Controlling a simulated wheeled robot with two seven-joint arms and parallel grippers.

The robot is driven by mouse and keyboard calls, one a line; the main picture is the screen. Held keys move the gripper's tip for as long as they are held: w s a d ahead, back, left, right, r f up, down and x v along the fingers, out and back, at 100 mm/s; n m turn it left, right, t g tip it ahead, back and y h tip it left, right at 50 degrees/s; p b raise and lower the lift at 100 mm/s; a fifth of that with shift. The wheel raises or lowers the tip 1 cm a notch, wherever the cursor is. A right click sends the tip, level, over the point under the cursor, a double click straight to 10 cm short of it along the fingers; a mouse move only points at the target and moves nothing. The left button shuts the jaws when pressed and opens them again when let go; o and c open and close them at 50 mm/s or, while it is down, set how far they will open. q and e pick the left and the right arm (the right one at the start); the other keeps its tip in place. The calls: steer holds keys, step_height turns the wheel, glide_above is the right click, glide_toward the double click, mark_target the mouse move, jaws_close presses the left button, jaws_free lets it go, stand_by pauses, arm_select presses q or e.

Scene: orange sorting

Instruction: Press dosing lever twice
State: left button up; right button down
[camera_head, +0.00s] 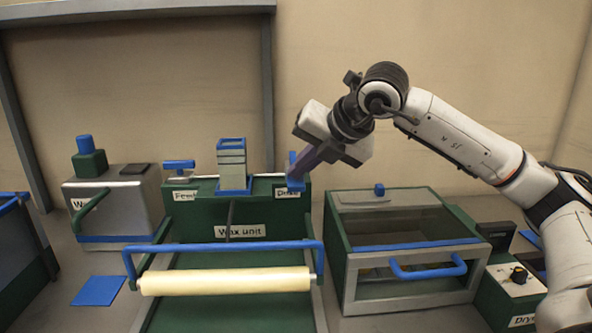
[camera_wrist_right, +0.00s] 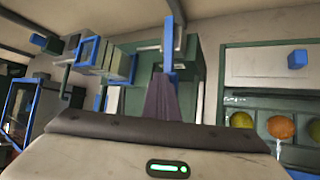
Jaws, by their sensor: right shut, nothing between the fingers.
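The green wax unit (camera_head: 200,209) stands at the centre, with a blue dosing lever (camera_head: 292,160) at its top right above a partly hidden label. The lever shows in the right wrist view as an upright blue bar (camera_wrist_right: 169,45) straight ahead of the fingers. My right gripper (camera_head: 297,172) is shut and empty, its purple fingers tilted down beside the lever. In the right wrist view its fingertips (camera_wrist_right: 162,82) overlap the lever's lower end; I cannot tell whether they touch. My left gripper is not in view.
A blue-rimmed hopper (camera_head: 231,150) and a blue feed lever (camera_head: 179,164) stand left of the dosing lever. A cream roller (camera_head: 225,281) lies in front. A blue-handled glass-topped box (camera_head: 405,297) stands right, and several fruits show there in the wrist view, including an orange (camera_wrist_right: 281,126).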

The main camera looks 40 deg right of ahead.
steer(key=shift+r+p, duration=1.3)
steer(key=shift+r, duration=0.45)
step_height(320, 180, up, 5)
steer(key=p, duration=0.4)
stand_by(1.7)
